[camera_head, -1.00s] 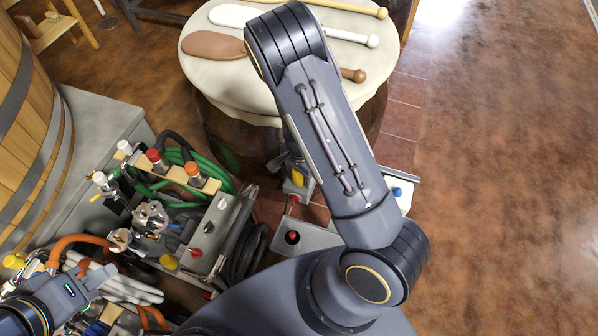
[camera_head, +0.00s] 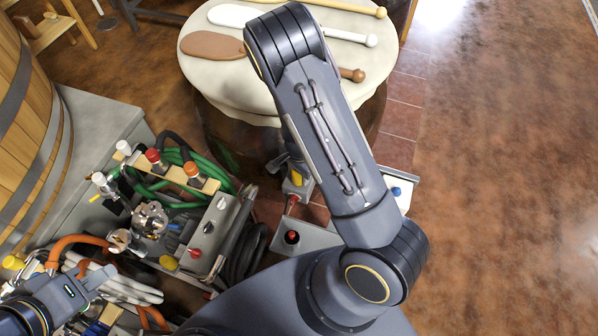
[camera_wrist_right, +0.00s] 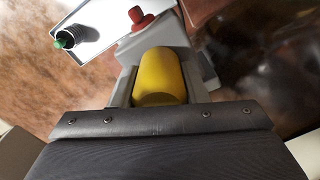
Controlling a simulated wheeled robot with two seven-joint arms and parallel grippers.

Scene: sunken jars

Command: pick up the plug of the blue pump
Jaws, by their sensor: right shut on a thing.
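A yellow cylinder (camera_wrist_right: 160,77), which looks like a plug, sits between the grey jaws of my right gripper (camera_wrist_right: 160,90) in the right wrist view. The jaws are shut on it. In the head view the yellow plug (camera_head: 297,173) shows just left of my right arm, partly hidden by it. A blue knob (camera_head: 396,191) sits on a white box at the right of that arm. Which pump the plug belongs to cannot be told. My left gripper (camera_head: 88,284) is at the lower left, above a clutter of hoses; its jaw opening is unclear.
A red knob (camera_wrist_right: 137,15) is close to the held plug. A grey box (camera_head: 212,232) with switches and green hoses (camera_head: 210,165) stands left of it. A covered barrel top (camera_head: 225,82) with paddles is behind. The floor at right is clear.

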